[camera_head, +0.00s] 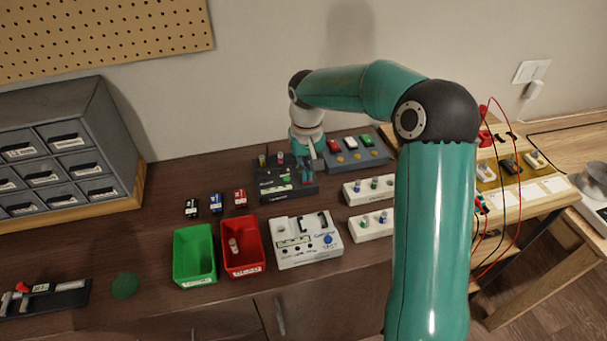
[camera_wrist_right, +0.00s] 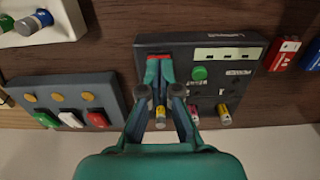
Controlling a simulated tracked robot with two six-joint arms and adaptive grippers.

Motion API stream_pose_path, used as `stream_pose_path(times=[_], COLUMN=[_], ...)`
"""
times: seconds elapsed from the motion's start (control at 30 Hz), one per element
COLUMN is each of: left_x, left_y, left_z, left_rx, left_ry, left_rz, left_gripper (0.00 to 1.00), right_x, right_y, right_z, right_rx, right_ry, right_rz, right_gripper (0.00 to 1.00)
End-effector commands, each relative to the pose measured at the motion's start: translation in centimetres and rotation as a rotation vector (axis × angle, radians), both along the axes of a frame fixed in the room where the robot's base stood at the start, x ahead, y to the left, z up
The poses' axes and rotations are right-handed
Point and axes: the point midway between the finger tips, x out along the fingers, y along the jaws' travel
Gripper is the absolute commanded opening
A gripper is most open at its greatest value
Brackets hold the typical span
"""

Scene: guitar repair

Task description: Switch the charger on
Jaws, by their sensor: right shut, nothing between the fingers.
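The charger (camera_head: 272,190) is a black box at the middle back of the bench. In the right wrist view it shows upright cells along one edge, a round green button or lamp (camera_wrist_right: 200,73) and a pale label strip (camera_wrist_right: 228,53). I cannot tell whether the green part is lit. My right gripper (camera_head: 307,172) is over the charger's right end, pointing down. In the wrist view its fingers (camera_wrist_right: 160,68) are closed together and empty, with their tips at a red part (camera_wrist_right: 157,57) on the charger, perhaps a switch. Contact cannot be told. My left gripper is out of view.
A grey box (camera_head: 358,156) with red, white and green pieces stands right of the charger. White cell holders (camera_head: 358,190), a white tester (camera_head: 307,243), a red bin (camera_head: 242,267) and a green bin (camera_head: 193,254) stand nearer. Small block batteries (camera_head: 216,204) lie left.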

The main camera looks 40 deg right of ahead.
Motion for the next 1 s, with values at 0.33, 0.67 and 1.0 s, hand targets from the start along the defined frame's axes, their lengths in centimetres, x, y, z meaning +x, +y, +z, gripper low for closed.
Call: stream_pose_path(times=[0.33,0.67,1.0], left_x=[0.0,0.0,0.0], left_y=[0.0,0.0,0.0], left_z=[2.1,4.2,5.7], left_rx=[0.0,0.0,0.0], left_ry=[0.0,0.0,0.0], left_rz=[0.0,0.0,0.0], left_gripper=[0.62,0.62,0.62], right_x=[-0.1,0.0,0.0], right_y=[0.1,0.1,0.1], right_z=[2.3,5.0,6.9], right_rx=[0.002,0.001,0.002], right_ry=[0.005,0.003,0.004], right_rz=[0.001,0.001,0.001], right_gripper=[0.0,0.0,0.0])
